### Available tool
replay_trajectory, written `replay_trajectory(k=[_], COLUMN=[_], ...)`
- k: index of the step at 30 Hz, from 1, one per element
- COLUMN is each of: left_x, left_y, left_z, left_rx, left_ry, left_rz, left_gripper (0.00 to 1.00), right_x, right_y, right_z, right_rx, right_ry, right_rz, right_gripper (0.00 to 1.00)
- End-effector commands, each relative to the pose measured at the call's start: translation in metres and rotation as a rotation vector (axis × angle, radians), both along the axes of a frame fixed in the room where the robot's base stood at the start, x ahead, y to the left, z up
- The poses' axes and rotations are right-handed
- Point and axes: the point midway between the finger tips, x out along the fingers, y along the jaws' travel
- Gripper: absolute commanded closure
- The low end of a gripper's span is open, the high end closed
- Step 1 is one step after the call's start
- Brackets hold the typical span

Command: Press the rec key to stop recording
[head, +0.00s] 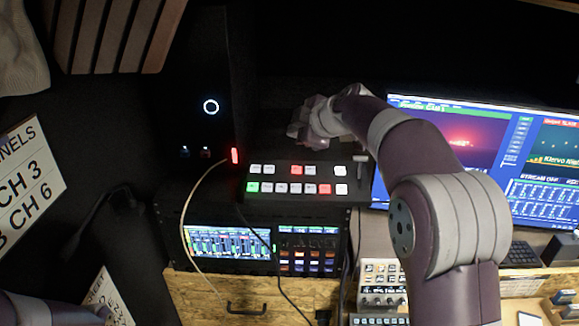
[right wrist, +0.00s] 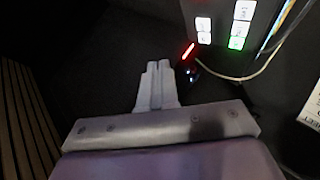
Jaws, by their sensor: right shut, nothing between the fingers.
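A black switcher panel (head: 262,197) with two rows of lit keys stands in the middle of the head view. Most keys are white, one at the left is green and a few are red; I cannot read which is the rec key. A corner of the panel with white keys and the green key (right wrist: 236,43) shows in the right wrist view. My right gripper (head: 297,133) is above and behind the panel, apart from the keys. Its fingers (right wrist: 157,68) are shut together with nothing between them.
A black tower (head: 195,110) with a ring light stands left of the panel, with a red-lit stick (head: 235,155) and a cable at its corner. A rack with screens (head: 228,243) sits below. A large monitor (head: 480,150) stands to the right, partly behind my right arm.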

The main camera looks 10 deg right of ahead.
Motion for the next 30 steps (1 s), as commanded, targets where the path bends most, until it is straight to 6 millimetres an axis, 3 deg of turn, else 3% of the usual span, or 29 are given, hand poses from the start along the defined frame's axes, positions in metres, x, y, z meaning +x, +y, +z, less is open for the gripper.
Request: replay_trajectory(k=[8, 21, 24, 30], left_x=[0.0, 0.0, 0.0, 0.0], left_y=[0.0, 0.0, 0.0, 0.0], left_z=[-0.002, -0.019, -0.036, -0.048], left_rx=[0.0, 0.0, 0.0, 0.0], left_ry=[0.0, 0.0, 0.0, 0.0], left_rz=[0.0, 0.0, 0.0, 0.0], left_gripper=[1.0, 1.0, 1.0, 1.0], right_x=[0.0, 0.013, 0.016, 0.019], right_y=[0.0, -0.004, -0.005, -0.006], right_z=[-0.004, -0.062, -0.077, -0.087], right_rx=[0.001, 0.002, 0.001, 0.0], right_ry=[0.003, 0.005, 0.002, 0.002], right_rz=[-0.001, -0.003, -0.003, -0.002], right_gripper=[1.0, 1.0, 1.0, 1.0])
